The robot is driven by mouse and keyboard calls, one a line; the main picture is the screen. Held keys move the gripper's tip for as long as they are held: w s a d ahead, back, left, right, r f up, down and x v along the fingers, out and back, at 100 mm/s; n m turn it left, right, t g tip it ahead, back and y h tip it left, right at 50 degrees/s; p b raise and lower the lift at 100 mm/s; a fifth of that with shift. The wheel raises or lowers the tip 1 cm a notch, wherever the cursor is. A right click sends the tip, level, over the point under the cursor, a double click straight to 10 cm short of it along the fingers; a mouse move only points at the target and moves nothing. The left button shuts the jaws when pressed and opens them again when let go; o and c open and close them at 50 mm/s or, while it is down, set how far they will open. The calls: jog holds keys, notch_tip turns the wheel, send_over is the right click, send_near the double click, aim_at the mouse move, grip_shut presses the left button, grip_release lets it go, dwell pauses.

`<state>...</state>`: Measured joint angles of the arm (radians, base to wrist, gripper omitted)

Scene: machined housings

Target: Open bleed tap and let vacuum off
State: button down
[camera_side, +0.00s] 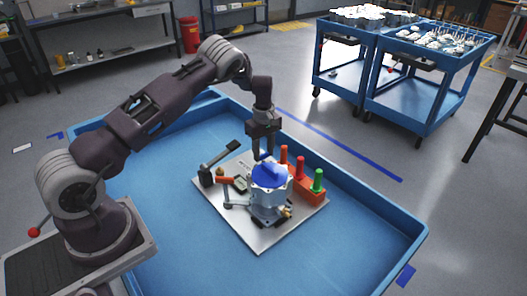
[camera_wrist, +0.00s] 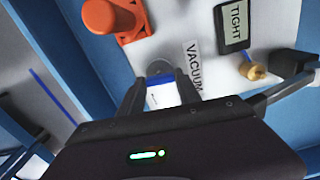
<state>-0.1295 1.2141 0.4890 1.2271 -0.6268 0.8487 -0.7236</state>
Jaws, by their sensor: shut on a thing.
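My gripper (camera_side: 263,153) points down at the back of a pale machined housing (camera_side: 268,204) with a blue top (camera_side: 270,174). In the wrist view my gripper (camera_wrist: 163,90) is shut on a small white-and-blue piece (camera_wrist: 162,97) between its fingers. Most of this piece is hidden, and I cannot tell whether it is the bleed tap. A "VACUUM" label (camera_wrist: 193,66) lies on the plate right beside the fingers. A dark-framed "TIGHT" tag (camera_wrist: 233,25) and a brass knob (camera_wrist: 253,71) are to the right.
The housing stands on a light metal plate (camera_side: 262,240) inside a blue tray (camera_side: 160,262). An orange block (camera_side: 306,193) with red and green pegs stands close at right. A black lever (camera_side: 221,158) rises at left. The front of the tray is clear.

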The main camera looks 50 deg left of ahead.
jog(key=shift+r, duration=0.1)
dwell(0.5)
jog(key=c, duration=0.8)
grip_release()
jog(key=shift+c, duration=0.2)
